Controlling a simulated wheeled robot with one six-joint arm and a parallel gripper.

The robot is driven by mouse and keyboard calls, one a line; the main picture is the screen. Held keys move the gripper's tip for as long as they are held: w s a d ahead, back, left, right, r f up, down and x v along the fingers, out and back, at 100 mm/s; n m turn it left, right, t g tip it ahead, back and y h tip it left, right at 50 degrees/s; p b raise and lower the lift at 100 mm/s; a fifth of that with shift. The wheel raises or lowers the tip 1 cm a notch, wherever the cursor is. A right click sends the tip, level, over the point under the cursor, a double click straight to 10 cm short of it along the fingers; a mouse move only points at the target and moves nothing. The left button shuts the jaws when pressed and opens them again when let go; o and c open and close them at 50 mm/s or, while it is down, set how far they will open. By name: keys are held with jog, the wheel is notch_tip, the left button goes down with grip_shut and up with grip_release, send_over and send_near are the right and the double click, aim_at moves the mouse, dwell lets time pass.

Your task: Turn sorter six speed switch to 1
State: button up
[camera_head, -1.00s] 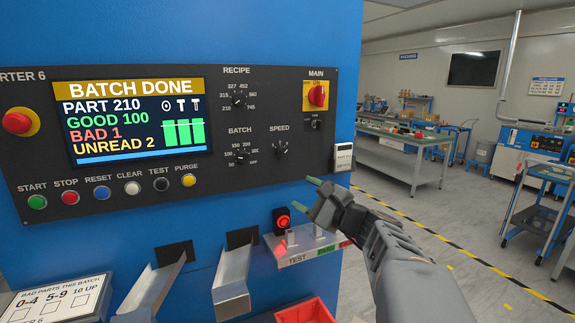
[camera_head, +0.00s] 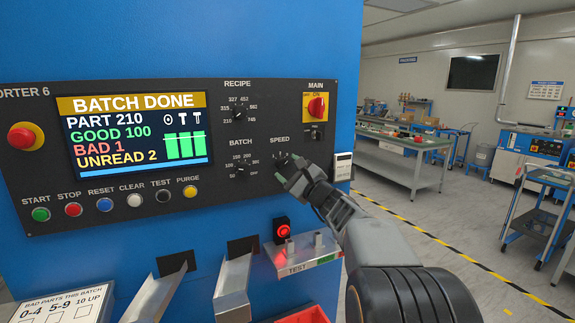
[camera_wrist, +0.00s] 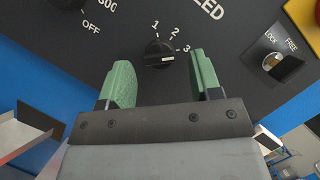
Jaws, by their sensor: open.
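The speed switch (camera_head: 282,158) is a small black knob under the SPEED label on the dark panel. In the wrist view the switch (camera_wrist: 159,55) has marks 1, 2 and 3 around its upper right. Its white line lies nearly level, with the right end toward the 3. My gripper (camera_head: 287,174) is open, its green fingertips close to the switch, just below it in the head view. In the wrist view the green fingers stand left and right of the knob with gaps on both sides. I cannot tell the remaining depth to the panel.
The batch knob (camera_head: 242,169) is left of the speed switch, and the recipe knob (camera_head: 239,115) is above. The red main switch (camera_head: 316,106) and a key lock (camera_head: 316,132) are upper right. The test shelf (camera_head: 300,266) and metal chutes (camera_head: 232,285) jut out below.

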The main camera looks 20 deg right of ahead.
jog(key=shift+w+a+r, duration=0.15)
jog(key=shift+w, duration=0.45)
jog(key=c, duration=0.9)
